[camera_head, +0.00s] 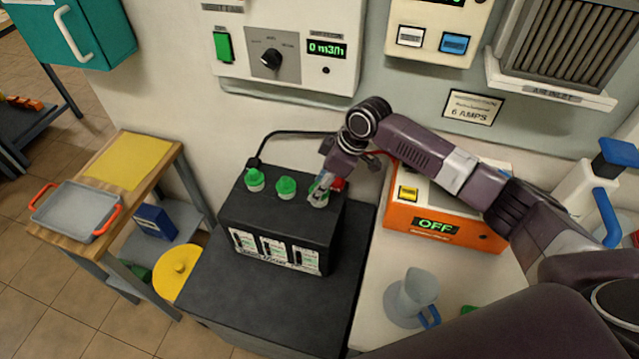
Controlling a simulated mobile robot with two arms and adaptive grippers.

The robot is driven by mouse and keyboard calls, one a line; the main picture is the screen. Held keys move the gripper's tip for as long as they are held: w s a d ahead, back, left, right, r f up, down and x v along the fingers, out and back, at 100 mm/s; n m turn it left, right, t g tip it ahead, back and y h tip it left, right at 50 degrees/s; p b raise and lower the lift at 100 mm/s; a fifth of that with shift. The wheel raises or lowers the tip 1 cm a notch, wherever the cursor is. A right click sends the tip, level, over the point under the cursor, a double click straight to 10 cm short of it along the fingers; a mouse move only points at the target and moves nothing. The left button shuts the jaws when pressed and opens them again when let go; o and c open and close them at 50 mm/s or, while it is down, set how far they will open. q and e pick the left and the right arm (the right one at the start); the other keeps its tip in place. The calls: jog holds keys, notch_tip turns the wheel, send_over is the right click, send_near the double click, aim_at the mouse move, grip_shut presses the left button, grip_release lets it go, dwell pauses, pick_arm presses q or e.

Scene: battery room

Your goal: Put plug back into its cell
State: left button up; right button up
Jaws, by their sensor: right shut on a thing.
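A black battery (238,205) stands on a dark bench top, with three white labels on its front. Two green plugs, the left one (255,180) and the middle one (286,187), sit on its top. My right gripper (322,186) points down over the right end of the battery top, shut on the third green plug (318,198). The fingers partly cover this plug, and I cannot tell whether it is seated in its cell or just above it. A red terminal cap (338,184) shows right beside the gripper. My left gripper is not in view.
A black cable (290,133) runs from the battery's back left corner behind my gripper. An orange charger (440,225) reading OFF stands to the right. A grey tray (75,212) lies on the left table. The dark bench front (270,300) is clear.

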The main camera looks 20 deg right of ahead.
jog(key=shift+p, duration=0.4)
dwell(0.7)
jog(key=shift+f, duration=0.1)
jog(key=o, duration=0.9)
jog(key=shift+o, duration=0.2)
jog(key=shift+r+p, duration=3.55)
jog(key=shift+p, duration=0.05)
grip_shut()
